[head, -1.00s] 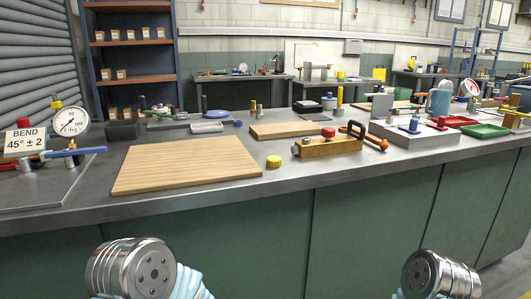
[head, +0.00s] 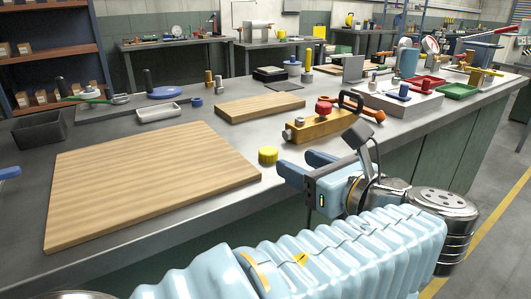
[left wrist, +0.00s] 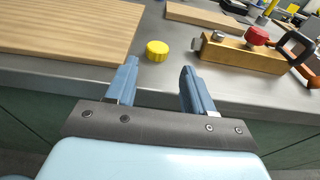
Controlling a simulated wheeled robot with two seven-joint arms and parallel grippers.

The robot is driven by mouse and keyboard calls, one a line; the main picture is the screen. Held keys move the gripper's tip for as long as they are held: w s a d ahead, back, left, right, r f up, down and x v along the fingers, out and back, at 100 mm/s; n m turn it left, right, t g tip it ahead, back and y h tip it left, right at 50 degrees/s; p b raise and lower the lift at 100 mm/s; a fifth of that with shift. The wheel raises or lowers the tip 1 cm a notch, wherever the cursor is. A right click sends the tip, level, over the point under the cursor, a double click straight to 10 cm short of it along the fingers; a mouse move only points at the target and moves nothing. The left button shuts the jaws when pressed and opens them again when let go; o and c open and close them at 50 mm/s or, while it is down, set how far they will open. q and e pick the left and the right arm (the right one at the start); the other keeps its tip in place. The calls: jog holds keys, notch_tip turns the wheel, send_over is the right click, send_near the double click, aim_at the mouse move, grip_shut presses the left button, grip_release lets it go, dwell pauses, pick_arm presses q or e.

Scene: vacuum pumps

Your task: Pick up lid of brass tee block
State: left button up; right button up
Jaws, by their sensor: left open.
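The brass tee block (head: 322,127) lies on the grey bench near its front edge, with a red knob (head: 324,105) on top and a silver fitting at its left end. It also shows in the left wrist view (left wrist: 243,56). A small round yellow cap (head: 268,155) lies flat on the bench to the block's left; I cannot tell whether it is the block's lid. My left gripper (head: 303,162) is open and empty at the bench's front edge. In the left wrist view the cap (left wrist: 157,50) sits just beyond the gap between the fingers, untouched. My right gripper is out of view.
A large wooden board (head: 150,178) lies left of the cap and a smaller one (head: 260,106) behind it. An orange-and-black clamp-like tool (head: 372,113) is beside the block. Bare bench surrounds the cap.

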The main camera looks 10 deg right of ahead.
aim_at(273, 154)
pick_arm(q)
jog(key=x, duration=0.7)
jog(key=shift+w+a+f, duration=0.2)
jog(key=shift+w+a, duration=0.05)
jog(key=shift+w, duration=0.05)
jog(key=c, duration=0.8)
jog(key=shift+r, duration=0.15)
